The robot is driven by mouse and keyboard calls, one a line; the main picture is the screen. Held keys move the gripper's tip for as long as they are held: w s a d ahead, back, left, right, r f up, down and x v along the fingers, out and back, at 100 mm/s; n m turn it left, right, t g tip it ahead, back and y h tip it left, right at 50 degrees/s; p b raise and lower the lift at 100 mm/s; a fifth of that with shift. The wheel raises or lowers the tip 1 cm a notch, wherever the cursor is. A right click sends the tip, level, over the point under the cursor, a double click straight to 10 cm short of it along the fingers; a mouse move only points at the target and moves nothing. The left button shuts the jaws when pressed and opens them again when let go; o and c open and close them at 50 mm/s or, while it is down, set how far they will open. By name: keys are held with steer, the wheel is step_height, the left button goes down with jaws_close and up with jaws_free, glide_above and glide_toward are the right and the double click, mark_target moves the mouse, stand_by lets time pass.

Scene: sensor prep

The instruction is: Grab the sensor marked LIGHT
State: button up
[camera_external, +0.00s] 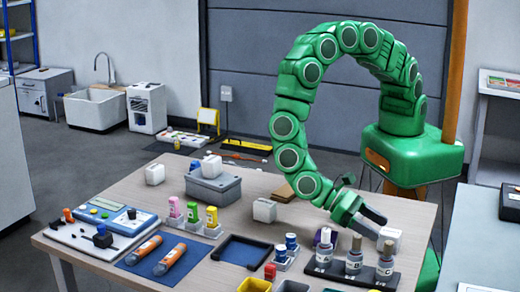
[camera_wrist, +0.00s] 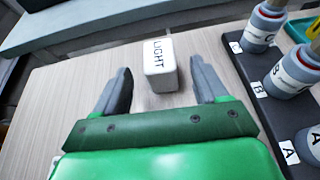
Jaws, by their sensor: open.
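The sensor marked LIGHT is a small white block (camera_wrist: 161,78) with dark lettering, upright on the table in the wrist view. It lies ahead of my gripper (camera_wrist: 160,72), in the gap between the two open fingers, its near part reaching between the fingertips. Bare table shows on both sides of it, and neither finger appears to touch it. In the external view my gripper (camera_external: 376,222) is low at the table's right side, beside a white block (camera_external: 391,236) that it partly covers. No label is readable there.
A dark rack (camera_external: 340,273) of bottles stands close by; it also shows right of my gripper in the wrist view (camera_wrist: 262,100). The table's edge lies beyond the sensor.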

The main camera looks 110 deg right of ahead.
mark_target(390, 237)
steer(key=shift+x, duration=2.7)
steer(key=shift+f, duration=0.15)
steer(key=c, duration=1.1)
